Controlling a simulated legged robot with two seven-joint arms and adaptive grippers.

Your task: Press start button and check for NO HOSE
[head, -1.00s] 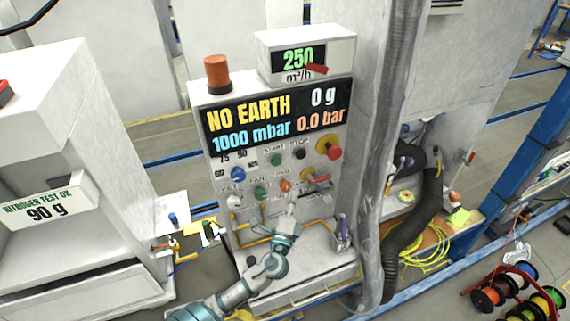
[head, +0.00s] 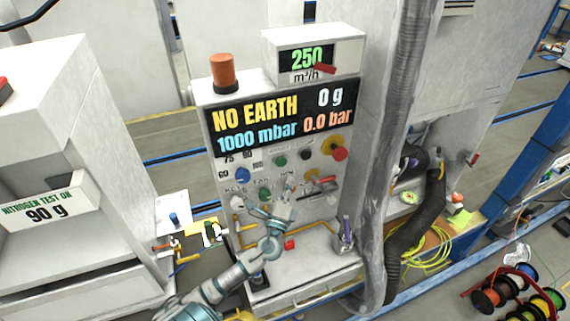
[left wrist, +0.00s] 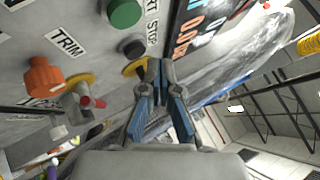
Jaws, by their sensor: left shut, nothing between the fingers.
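The control panel (head: 222,170) has a display (head: 255,112) reading NO EARTH, 0 g, 1000 mbar and 0.0 bar. The green start button (head: 281,160) sits left of the black stop button (head: 306,154). In the left wrist view, the green button (left wrist: 124,13) is at the top, with the black stop button (left wrist: 131,46) and the orange TRIM knob (left wrist: 43,77) nearby. My left gripper (head: 289,184) is in front of the panel below the start button, apart from it. Its fingers (left wrist: 161,66) are shut and empty. My right gripper is not in view.
A red emergency knob (head: 339,154) is on the panel's right. A grey hose (head: 392,150) hangs beside it. A shelf (head: 300,270) juts out below, with a small red object (head: 290,244) on it. Cable spools (head: 515,295) stand at lower right.

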